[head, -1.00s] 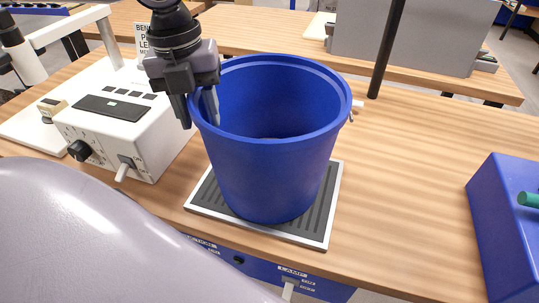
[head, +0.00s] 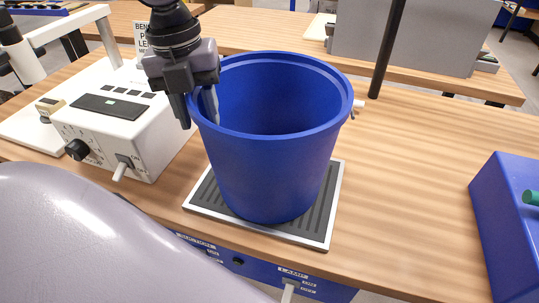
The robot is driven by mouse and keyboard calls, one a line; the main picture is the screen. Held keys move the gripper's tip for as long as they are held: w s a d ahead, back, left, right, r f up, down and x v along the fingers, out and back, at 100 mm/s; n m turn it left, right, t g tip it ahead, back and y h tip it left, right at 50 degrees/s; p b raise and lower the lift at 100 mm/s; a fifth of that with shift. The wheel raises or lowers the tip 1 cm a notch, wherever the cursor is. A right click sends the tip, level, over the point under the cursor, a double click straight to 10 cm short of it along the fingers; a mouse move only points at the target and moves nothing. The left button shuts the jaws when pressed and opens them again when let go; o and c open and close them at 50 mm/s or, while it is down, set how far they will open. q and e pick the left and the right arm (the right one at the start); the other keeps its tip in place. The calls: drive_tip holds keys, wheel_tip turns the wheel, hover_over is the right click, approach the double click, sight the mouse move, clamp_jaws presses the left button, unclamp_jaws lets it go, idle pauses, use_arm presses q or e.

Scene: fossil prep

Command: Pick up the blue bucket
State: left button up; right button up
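The blue bucket (head: 272,175) stands upright and open-topped, with its bottom over the dark ribbed mat (head: 203,194) in its pale metal frame. I cannot tell whether the bottom rests on the mat or is slightly above it. My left gripper (head: 197,108) is at the left side of the bucket's rim, pointing down. One finger is outside the wall and the other is inside, and they look shut on the rim. My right gripper is not in view. The bucket hides most of the mat.
A white control box (head: 127,118) with a knob and switch stands close left of the bucket. A blue box (head: 497,225) is at the right edge. A black pole (head: 388,50) rises behind right. A small pale part (head: 358,106) shows beside the rim. The wooden bench (head: 420,170) is clear to the right.

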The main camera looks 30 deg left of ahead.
use_arm(q)
clamp_jaws()
idle(1.4)
